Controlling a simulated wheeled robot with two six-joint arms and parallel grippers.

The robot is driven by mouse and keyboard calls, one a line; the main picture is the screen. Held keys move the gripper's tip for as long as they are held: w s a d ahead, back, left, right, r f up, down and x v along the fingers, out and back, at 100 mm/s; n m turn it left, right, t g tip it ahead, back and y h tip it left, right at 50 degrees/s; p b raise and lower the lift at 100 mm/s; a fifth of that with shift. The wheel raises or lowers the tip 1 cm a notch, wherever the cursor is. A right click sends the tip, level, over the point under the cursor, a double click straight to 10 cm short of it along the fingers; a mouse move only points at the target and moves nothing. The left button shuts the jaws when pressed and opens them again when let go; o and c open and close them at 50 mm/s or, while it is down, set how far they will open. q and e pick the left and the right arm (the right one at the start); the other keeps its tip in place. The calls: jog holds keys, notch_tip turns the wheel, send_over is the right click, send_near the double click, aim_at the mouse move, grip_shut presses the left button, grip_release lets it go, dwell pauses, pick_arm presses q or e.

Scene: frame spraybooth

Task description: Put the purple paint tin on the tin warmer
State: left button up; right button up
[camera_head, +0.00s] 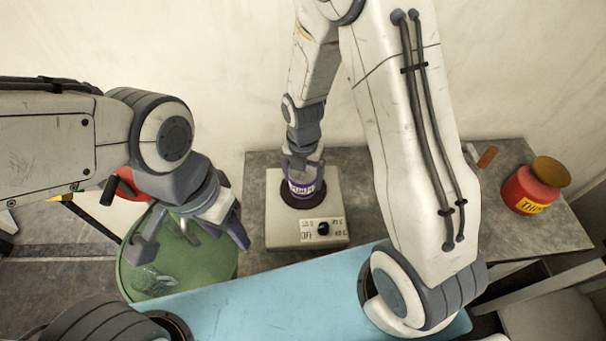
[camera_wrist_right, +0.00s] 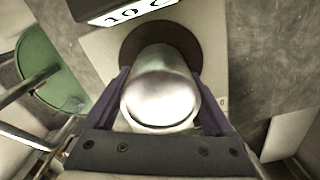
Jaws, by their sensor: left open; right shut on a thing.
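The purple paint tin (camera_head: 303,187) is upright over the dark round plate of the tin warmer (camera_head: 275,226), a pale box with a knob on its front. My right gripper (camera_head: 301,165) is shut on the tin from above. In the right wrist view the tin's silvery lid (camera_wrist_right: 160,92) is between the fingers, with the dark plate (camera_wrist_right: 128,46) around and behind it. The tin looks to be at the plate, but I cannot tell for sure whether its base touches. My left gripper (camera_head: 196,240) is open and empty, over the green round drum at the left.
The green drum (camera_head: 135,280) stands left of the warmer with a small clear object on it. A red tin labelled THI (camera_head: 520,195) and an orange-brown handle (camera_head: 488,156) are on the right of the grey bench (camera_head: 362,185). A light blue surface (camera_head: 270,308) lies in front.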

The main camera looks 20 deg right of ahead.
jog(key=shift+f, duration=0.2)
jog(key=o, duration=1.6)
jog(key=shift+c, duration=0.2)
notch_tip(320, 180, up, 12)
jog(key=shift+f+b, duration=0.25)
jog(key=shift+b, duration=0.35)
jog(key=shift+r, duration=0.3)
jog(key=shift+s+a+r, duration=0.15)
jog(key=shift+r, duration=0.15)
jog(key=s+a+r+m, duration=0.2)
jog(key=s+a+m, duration=0.1)
jog(key=s+m, duration=0.6)
jog(key=s+a+r+m+y, duration=0.1)
jog(key=s+a+m, duration=0.3)
jog(key=s+m, duration=0.5)
jog(key=shift+s+r+m, duration=0.25)
jog(key=shift+r+m, duration=0.5)
jog(key=shift+m, duration=1.25)
